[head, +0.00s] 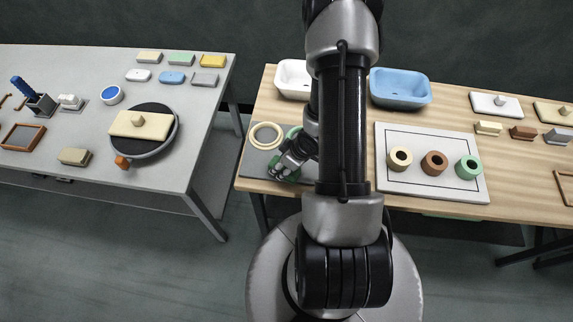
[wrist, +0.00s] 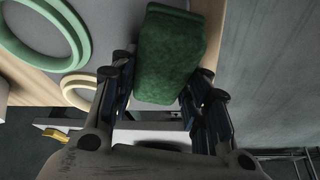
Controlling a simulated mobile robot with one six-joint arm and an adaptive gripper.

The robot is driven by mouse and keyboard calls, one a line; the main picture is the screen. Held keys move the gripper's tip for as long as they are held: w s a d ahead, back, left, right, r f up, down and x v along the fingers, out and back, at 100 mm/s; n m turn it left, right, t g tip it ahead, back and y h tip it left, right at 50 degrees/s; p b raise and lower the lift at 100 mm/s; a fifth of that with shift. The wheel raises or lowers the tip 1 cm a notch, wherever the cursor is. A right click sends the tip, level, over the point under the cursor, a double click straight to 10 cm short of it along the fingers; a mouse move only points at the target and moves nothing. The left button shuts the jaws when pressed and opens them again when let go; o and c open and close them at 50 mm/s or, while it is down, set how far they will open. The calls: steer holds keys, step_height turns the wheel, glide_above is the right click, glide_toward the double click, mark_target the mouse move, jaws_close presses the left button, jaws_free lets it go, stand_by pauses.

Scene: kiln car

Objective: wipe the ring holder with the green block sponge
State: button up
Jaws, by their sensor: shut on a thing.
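My gripper (head: 292,160) is shut on the green block sponge (head: 279,170) above the front left of the wooden table. In the wrist view the sponge (wrist: 168,50) sits between the two fingers. Below it is a grey board (head: 250,181) bearing a cream ring (head: 254,138) and a green ring (head: 290,131), the likeliest ring holder; the pictures do not settle this. The green ring (wrist: 82,50) and cream ring (wrist: 66,91) also show in the wrist view. My arm hides part of the board's right side. I cannot tell whether the sponge touches the board.
A white board (head: 385,185) with three thick hollow cylinders lies right of my arm. A white tub (head: 283,82) and a blue tub (head: 400,90) stand behind. A grey table (head: 75,165) at left holds a turntable (head: 170,142) and several blocks. A floor gap separates the tables.

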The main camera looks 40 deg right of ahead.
steer(key=shift+w+a, duration=1.9)
steer(key=shift+w, duration=0.3)
steer(key=shift+s+d+p, duration=0.4)
steer(key=shift+s+d, duration=1.65)
steer(key=shift+s, duration=0.1)
steer(key=shift+d, duration=0.1)
steer(key=shift+s+d+p, duration=0.75)
steer(key=shift+s+d, duration=1.15)
steer(key=shift+s, duration=0.15)
